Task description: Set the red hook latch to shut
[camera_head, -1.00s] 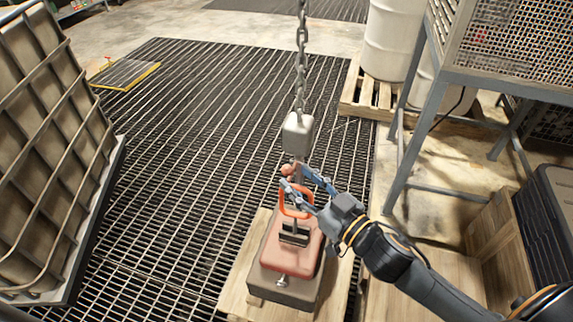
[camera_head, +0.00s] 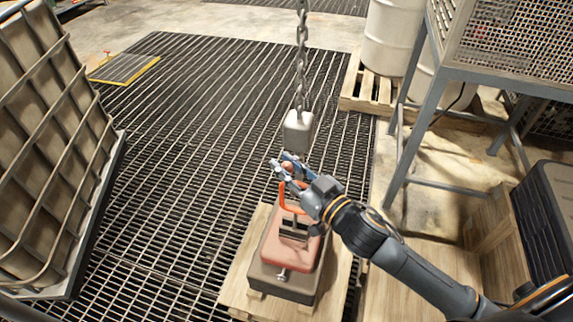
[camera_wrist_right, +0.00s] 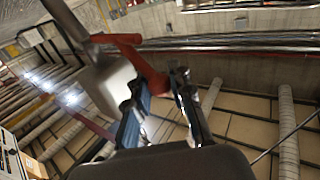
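A grey hook block (camera_head: 298,131) hangs on the chain above the red load. The red hook latch (camera_wrist_right: 150,72) shows in the right wrist view as a bent red piece beside the pale grey hook body (camera_wrist_right: 112,88). In the head view my gripper hides the latch, so I cannot tell its setting there. My right gripper (camera_head: 282,168) is just below the block; it also shows in the right wrist view (camera_wrist_right: 158,95). Its fingers are apart, with the latch's lower end at the gap between the tips; contact is unclear. My left gripper is out of view.
The red load (camera_head: 290,250) with its orange handle (camera_head: 283,200) sits on a dark base on a wooden pallet (camera_head: 238,288). The chain (camera_head: 302,60) rises above the block. A caged tank (camera_head: 50,150) stands left; a metal frame (camera_head: 425,120) stands right. Open floor grating lies between.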

